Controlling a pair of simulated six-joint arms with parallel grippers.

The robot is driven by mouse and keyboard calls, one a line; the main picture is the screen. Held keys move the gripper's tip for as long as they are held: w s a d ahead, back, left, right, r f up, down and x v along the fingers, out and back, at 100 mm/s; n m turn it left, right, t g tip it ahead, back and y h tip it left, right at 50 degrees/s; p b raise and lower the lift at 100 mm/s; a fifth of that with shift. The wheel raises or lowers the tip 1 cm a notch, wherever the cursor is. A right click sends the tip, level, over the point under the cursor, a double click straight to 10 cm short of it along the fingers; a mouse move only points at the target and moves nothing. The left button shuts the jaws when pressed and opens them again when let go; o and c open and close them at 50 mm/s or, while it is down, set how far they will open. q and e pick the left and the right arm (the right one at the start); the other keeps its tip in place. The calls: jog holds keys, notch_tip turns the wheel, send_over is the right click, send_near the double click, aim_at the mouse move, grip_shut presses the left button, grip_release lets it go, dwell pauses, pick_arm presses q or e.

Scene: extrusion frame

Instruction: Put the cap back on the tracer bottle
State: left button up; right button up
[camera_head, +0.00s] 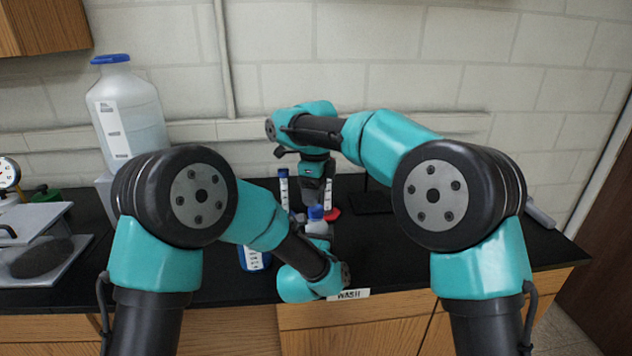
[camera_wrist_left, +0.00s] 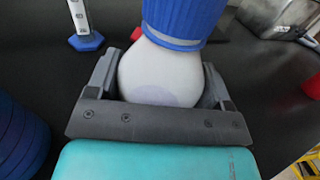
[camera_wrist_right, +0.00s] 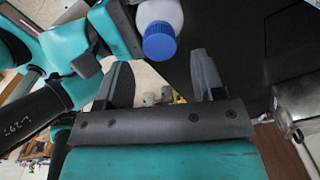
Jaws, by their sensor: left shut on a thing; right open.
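The tracer bottle is white and rounded (camera_wrist_left: 160,75), and my left gripper (camera_wrist_left: 157,82) is shut on its body. The blue ribbed cap (camera_wrist_left: 185,22) sits over the bottle's neck; I cannot tell whether it is tight. In the head view the cap (camera_head: 316,212) shows between the two grippers, and the bottle is mostly hidden. My right gripper (camera_wrist_right: 162,78) is open and empty. In the right wrist view the blue cap (camera_wrist_right: 159,46) and white bottle (camera_wrist_right: 160,12) lie just beyond its fingers. In the head view my right gripper (camera_head: 313,196) points down above the cap.
Cylinders with blue parts (camera_head: 283,188) stand behind the bottle, beside a red object (camera_head: 332,214). The WASH label (camera_head: 349,294) marks the front edge.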

jog(key=n, duration=0.6)
jog(key=shift+r+n, duration=0.2)
jog(key=shift+n, duration=0.1)
jog(key=n, duration=0.6)
jog(key=shift+r, duration=0.2)
jog(key=n, duration=0.6)
jog(key=shift+r+n, duration=0.2)
jog(key=shift+n, duration=0.1)
jog(key=n, duration=0.6)
jog(key=shift+r, duration=0.2)
jog(key=n, duration=0.6)
jog(key=shift+r+n, duration=0.2)
jog(key=shift+n, duration=0.1)
jog(key=n, duration=0.6)
jog(key=shift+d+r, duration=0.1)
jog(key=shift+r, duration=0.05)
jog(key=n, duration=0.6)
jog(key=shift+s+r+n, duration=0.1)
jog(key=shift+r+n, duration=0.1)
jog(key=shift+n, duration=0.1)
jog(key=n, duration=0.5)
jog(key=shift+r, duration=0.2)
jog(key=shift+f, duration=0.1)
